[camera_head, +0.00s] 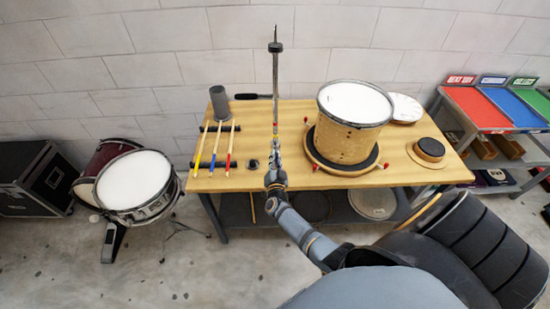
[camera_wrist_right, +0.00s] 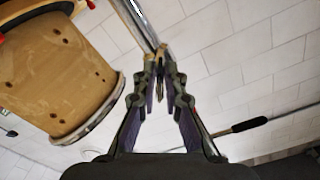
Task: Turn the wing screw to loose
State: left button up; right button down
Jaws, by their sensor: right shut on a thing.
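A thin upright metal stand (camera_head: 275,90) rises from the bench, with a dark collar near its top. Its chrome rod (camera_wrist_right: 137,22) also shows in the right wrist view. My right gripper (camera_head: 275,142) is at the lower part of this stand. In the wrist view its fingertips (camera_wrist_right: 160,62) meet beside the rod, shut on a small brass-coloured piece, the wing screw (camera_wrist_right: 162,49). The fingers hide most of the screw, so its angle cannot be told. My left gripper is not in view.
A wooden drum (camera_head: 347,140) stands on a round base right of the stand. Drumsticks (camera_head: 216,150) and a dark grey cylinder (camera_head: 219,103) are to the left on the wooden bench (camera_head: 260,182). A dark-handled rod (camera_wrist_right: 249,125) shows in the wrist view.

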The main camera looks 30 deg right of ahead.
jog(key=shift+s+f+n, duration=0.1)
jog(key=shift+n, duration=0.5)
jog(key=c, duration=1.4)
grip_release()
jog(key=v, duration=1.2)
jog(key=shift+f, duration=0.1)
